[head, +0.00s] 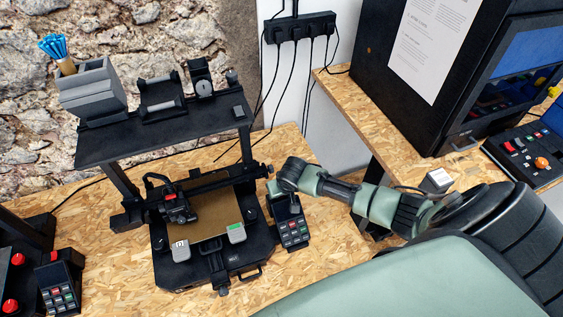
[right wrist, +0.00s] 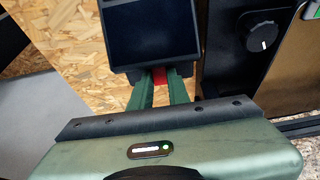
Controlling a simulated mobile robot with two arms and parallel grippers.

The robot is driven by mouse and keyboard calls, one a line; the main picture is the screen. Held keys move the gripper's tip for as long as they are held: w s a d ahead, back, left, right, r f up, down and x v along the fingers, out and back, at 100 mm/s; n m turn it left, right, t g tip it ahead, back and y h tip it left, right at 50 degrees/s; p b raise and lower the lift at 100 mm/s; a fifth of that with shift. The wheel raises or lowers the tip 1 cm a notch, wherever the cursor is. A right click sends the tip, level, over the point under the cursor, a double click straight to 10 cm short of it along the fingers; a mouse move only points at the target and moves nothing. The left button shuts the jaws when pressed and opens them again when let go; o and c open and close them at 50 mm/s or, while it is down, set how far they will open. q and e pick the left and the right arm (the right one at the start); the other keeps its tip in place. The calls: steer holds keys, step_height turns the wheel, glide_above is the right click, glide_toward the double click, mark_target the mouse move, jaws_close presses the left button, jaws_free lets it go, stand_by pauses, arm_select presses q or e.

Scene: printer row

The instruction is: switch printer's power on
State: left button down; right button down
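The printer (head: 215,215) is a black open-frame machine with a tan bed, standing on the wood-chip table. Its control box (head: 291,228), with a dark screen and red and green keys, is at its right front. My right arm reaches in from the right, and my right gripper (head: 281,193) is at the top end of this box. In the right wrist view the dark screen (right wrist: 152,32) is at the top. My green right fingers (right wrist: 162,90) stand a little apart just below it, with a red part (right wrist: 174,76) showing between their tips. Contact is unclear. My left gripper is out of view.
A shelf (head: 160,135) with holders stands over the printer. A power strip (head: 299,27) with several cables hangs on the wall. A large black enclosed machine (head: 420,110) stands at right. Another control box (head: 60,285) with red knobs beside it is at lower left. A black knob (right wrist: 262,38) is near my right gripper.

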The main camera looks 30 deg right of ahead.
steer(key=shift+w+d+r+g, duration=0.1)
steer(key=shift+w+g, duration=0.35)
steer(key=shift+g, duration=0.55)
steer(key=shift+w+g+y+b, duration=0.15)
steer(key=shift+g+y+b, duration=0.25)
steer(key=shift+g, duration=0.3)
steer(key=shift+d, duration=0.1)
steer(key=c, duration=1.3)
jaws_free()
steer(key=shift+c, duration=0.2)
step_height(320, 180, up, 8)
steer(key=b, duration=0.1)
steer(key=shift+s+f+g, duration=0.2)
steer(key=shift+g, duration=0.1)
